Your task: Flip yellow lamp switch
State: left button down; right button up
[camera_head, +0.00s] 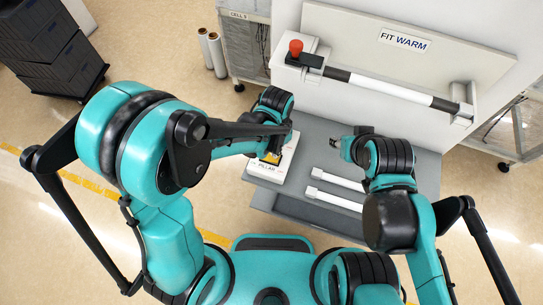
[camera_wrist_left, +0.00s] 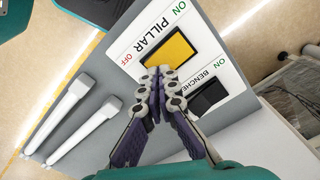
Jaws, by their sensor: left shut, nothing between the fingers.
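In the head view the yellow switch (camera_head: 271,157) is partly hidden by my left gripper (camera_head: 277,149). In the left wrist view my left gripper (camera_wrist_left: 160,73) is shut and empty, its tips at the lower edge of the yellow switch; I cannot tell whether they touch. My right gripper (camera_head: 340,147) hangs over the grey bench, away from the switches; its jaw state is unclear.
A black switch (camera_wrist_left: 207,97) labelled BENCHES sits close beside the yellow one. Two white bars (camera_head: 338,179) (camera_head: 334,199) lie on the grey bench (camera_head: 312,134).

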pick_arm(q)
jog(key=shift+f+b, duration=1.15)
jog(key=shift+f, duration=0.05)
dwell(1.0)
jog(key=shift+r+p, duration=2.55)
jog(key=shift+r, duration=1.05)
jog(key=shift+f, duration=0.1)
